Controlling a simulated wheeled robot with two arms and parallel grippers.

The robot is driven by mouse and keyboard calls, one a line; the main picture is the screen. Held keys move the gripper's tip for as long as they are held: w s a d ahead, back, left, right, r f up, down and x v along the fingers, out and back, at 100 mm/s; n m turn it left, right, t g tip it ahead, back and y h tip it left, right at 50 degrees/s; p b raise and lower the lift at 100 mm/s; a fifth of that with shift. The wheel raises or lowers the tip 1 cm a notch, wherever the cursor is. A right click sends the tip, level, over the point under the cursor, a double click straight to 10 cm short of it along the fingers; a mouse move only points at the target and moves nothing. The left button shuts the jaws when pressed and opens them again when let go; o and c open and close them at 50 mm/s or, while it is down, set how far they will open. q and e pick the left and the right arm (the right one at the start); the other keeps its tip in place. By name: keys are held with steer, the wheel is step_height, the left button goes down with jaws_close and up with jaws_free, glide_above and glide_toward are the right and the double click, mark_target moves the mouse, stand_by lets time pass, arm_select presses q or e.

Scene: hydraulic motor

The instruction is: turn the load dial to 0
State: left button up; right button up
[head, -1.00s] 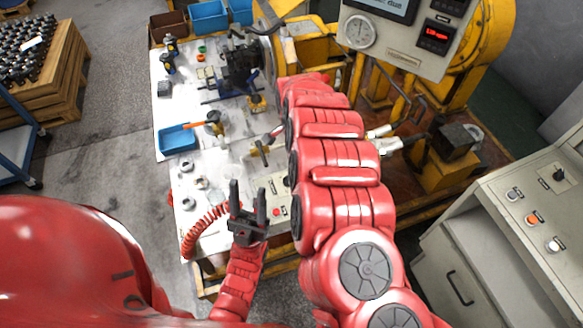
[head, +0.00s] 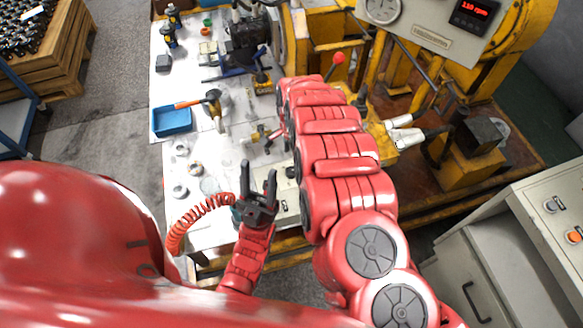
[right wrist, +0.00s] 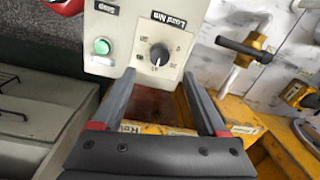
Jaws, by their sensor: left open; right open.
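The load dial (right wrist: 159,54) is a round black knob with a ring of numbers on a pale panel (right wrist: 132,28). Its "Load Nm" label appears upside down in the right wrist view. The number it points to is too small to read surely. My right gripper (right wrist: 158,75) is open, its two dark fingers reaching toward the panel with the dial lying between and just beyond their tips. Nothing is between the fingers. In the head view my right gripper is hidden by my arm. My left gripper (head: 258,170) is open and empty above the front of the white worktable (head: 215,232).
In the head view, a blue tray (head: 172,121), a hammer (head: 212,97) and several metal rings lie on the table. A panel with a red display (head: 474,8) stands at the back right.

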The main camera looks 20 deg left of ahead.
mark_target(291, 170)
step_height(291, 170, down, 7)
steer(key=shift+w+f, duration=0.1)
steer(key=shift+w, duration=0.05)
steer(key=shift+a+f+b, duration=0.15)
steer(key=shift+f+b, duration=0.2)
jaws_close()
stand_by(0.4)
